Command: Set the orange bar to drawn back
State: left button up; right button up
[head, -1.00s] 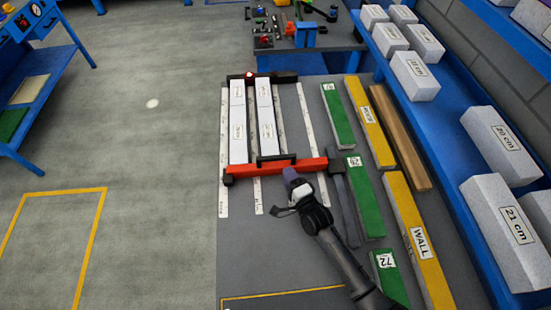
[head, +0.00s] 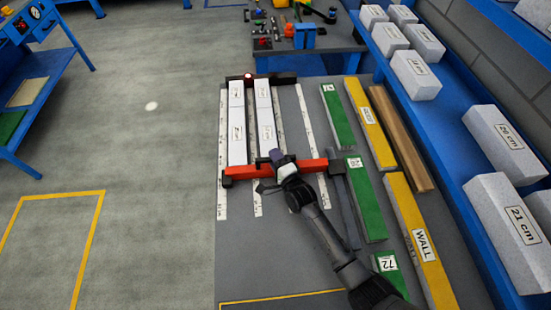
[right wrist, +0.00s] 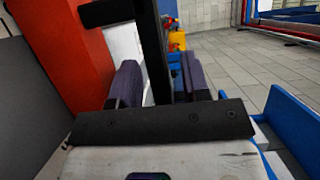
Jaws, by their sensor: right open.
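The orange bar (head: 243,172) lies across the near ends of two rows of white blocks (head: 237,125) on the grey work table. I cannot tell whether it touches them. A black handle (right wrist: 153,45) stands out from the bar. My right gripper (head: 277,156) is at the middle of the bar and hides part of it and of the handle. In the right wrist view, the handle passes between its two open purple-grey fingers (right wrist: 158,82), and the orange bar (right wrist: 68,50) is at the left. My left gripper is not in view.
Pale scale strips (head: 223,150) run along the table. Green bars (head: 364,200), yellow WALL bars (head: 412,235) and a wooden strip (head: 402,135) lie to the right. A blue shelf (head: 440,130) with labelled blocks borders the right side. The table in front of the bar is bare at left.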

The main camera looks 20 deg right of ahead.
grip_shut()
dwell(0.3)
jog(key=shift+s+r+p, duration=0.15)
jog(key=shift+s+p, duration=0.1)
jog(key=shift+p, duration=0.1)
jog(key=s+a+p, duration=0.1)
jog(key=s+p, duration=0.2)
jog(key=s, duration=0.4)
jog(key=s+a+p, duration=0.2)
jog(key=s+p, duration=0.1)
jog(key=s, duration=0.3)
jog(key=s+a+p, duration=0.2)
jog(key=s+p, duration=0.1)
jog(key=s, duration=0.4)
jog(key=shift+s+a, duration=0.25)
jog(key=shift+s, duration=0.05)
jog(key=shift+s+a+p, duration=0.15)
jog(key=shift+s+p, duration=0.2)
jog(key=shift+s, duration=0.1)
